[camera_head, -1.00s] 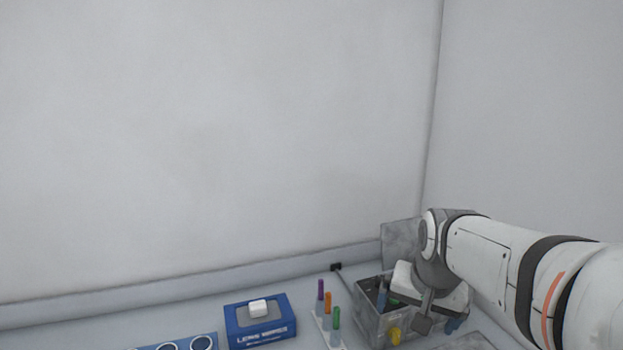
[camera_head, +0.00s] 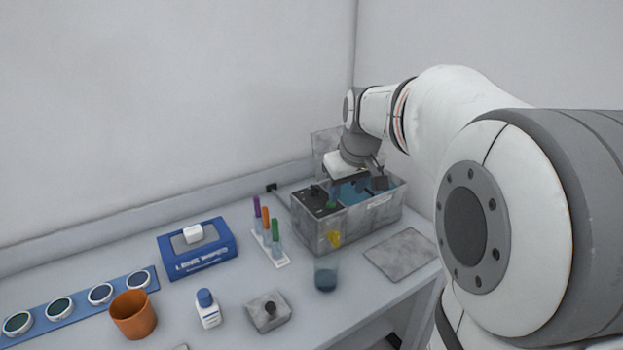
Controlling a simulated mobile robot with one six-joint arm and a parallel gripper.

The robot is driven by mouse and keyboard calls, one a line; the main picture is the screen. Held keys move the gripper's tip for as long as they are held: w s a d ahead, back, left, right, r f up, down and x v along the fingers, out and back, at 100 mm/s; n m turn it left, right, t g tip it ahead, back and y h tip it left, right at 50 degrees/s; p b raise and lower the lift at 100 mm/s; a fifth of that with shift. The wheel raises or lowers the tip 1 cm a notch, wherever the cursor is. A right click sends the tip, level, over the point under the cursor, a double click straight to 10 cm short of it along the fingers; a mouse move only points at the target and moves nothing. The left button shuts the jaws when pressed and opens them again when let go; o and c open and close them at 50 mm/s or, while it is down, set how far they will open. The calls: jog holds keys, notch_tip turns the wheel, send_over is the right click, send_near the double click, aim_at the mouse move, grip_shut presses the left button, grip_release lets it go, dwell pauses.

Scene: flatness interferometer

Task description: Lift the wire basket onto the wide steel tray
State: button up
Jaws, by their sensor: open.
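The wide steel tray is likely the flat grey plate (camera_head: 400,254) lying on the bench in front of a grey tank (camera_head: 345,226); its top is bare. The tank is open on top with blue liquid (camera_head: 350,191) inside. I cannot clearly make out the wire basket; it may be in the tank, behind my gripper. My gripper (camera_head: 380,178) is open over the tank's right part, its fingers pointing down near the opening. Whether it touches anything there I cannot tell.
Left of the tank stand a rack of coloured tubes (camera_head: 270,247) and a blue wipes box (camera_head: 197,250). In front are a beaker (camera_head: 326,274), a small grey block (camera_head: 268,312), a white bottle (camera_head: 207,309) and an orange cup (camera_head: 133,314). A lens strip (camera_head: 78,300) lies far left.

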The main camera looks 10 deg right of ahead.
jog(key=shift+n, duration=0.6)
jog(key=w+d+f+b, duration=0.1)
jog(key=w+d+f, duration=0.1)
jog(key=w, duration=0.2)
jog(key=w+d+f+b, duration=0.1)
jog(key=w+d+f, duration=0.1)
jog(key=w+d, duration=0.1)
jog(key=w+d+f+b, duration=0.1)
jog(key=w+d+f, duration=0.1)
jog(key=w, duration=0.3)
jog(key=shift+d, duration=0.25)
jog(key=shift+c, duration=1)
jog(key=n+b, duration=0.1)
jog(key=b, duration=0.2)
send_near(366, 189)
notch_tip(366, 189, down, 3)
jog(key=shift+t, duration=0.4)
jog(key=x, duration=0.5)
jog(key=p+x, duration=0.1)
jog(key=x, duration=0.2)
jog(key=shift+w+d+r, duration=0.1)
jog(key=shift+w+r, duration=0.05)
jog(key=shift+w, duration=0.1)
grip_shut()
